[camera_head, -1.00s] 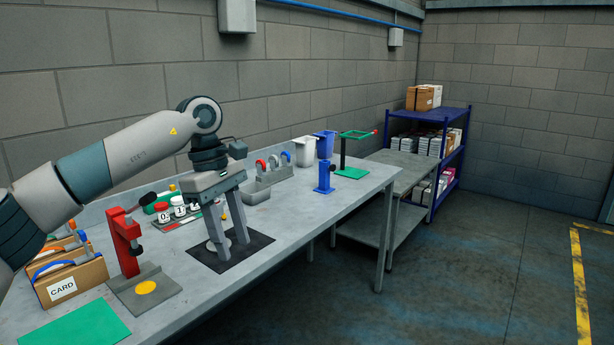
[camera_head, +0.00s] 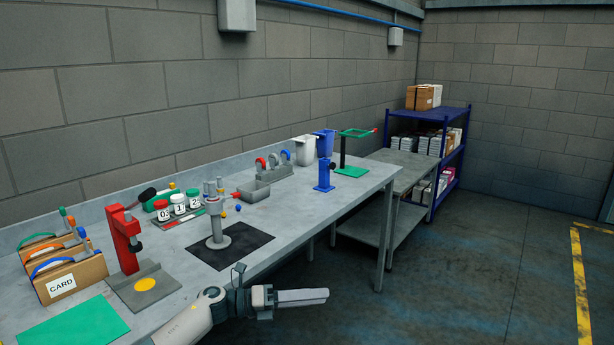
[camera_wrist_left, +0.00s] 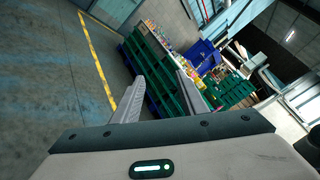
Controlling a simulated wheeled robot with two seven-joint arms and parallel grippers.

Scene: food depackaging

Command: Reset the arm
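My left gripper (camera_head: 318,297) is off the front edge of the workbench, low in the head view, and points to the right. In the left wrist view its two fingers (camera_wrist_left: 161,82) stand apart with nothing between them. The gripper is clear of everything on the bench. My right gripper is not in view.
The grey workbench (camera_head: 300,212) holds a grey stand (camera_head: 217,230) on a black mat (camera_head: 250,246), a red press (camera_head: 124,240), card boxes (camera_head: 85,275), a blue stand (camera_head: 324,178) and a green stand (camera_head: 351,170). The floor (camera_head: 480,280) at right is clear.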

